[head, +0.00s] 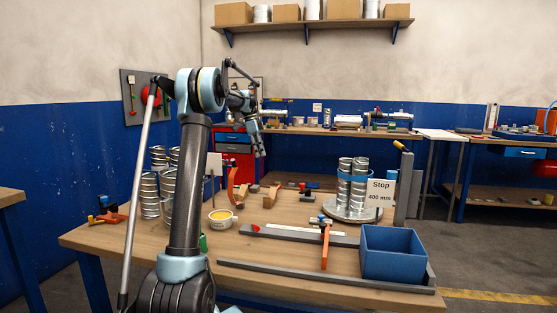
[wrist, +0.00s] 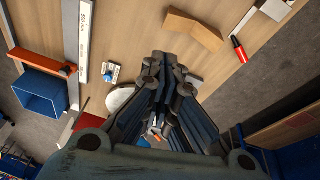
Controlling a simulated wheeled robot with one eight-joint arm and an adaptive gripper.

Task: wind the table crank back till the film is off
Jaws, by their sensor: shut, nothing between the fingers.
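The round turntable (head: 343,213) stands at the right of the workbench. Several shiny spiral duct pieces (head: 345,166) stand upright on it in a cluster. A blue band (head: 352,178), perhaps the film, shows around the cluster. I cannot clearly make out the table crank; a yellow-ended handle (head: 400,146) tops a grey post just right of the turntable. My gripper (head: 258,146) hangs above the bench, left of the ducts and apart from them. In the wrist view my gripper (wrist: 155,126) is shut and empty, hiding part of what lies below.
A blue bin (head: 393,253) stands at the bench's front right, beside a long metal rail (head: 300,277). A "Stop 400 mm" sign (head: 381,191) stands before the turntable. More ducts (head: 150,194) stand left.

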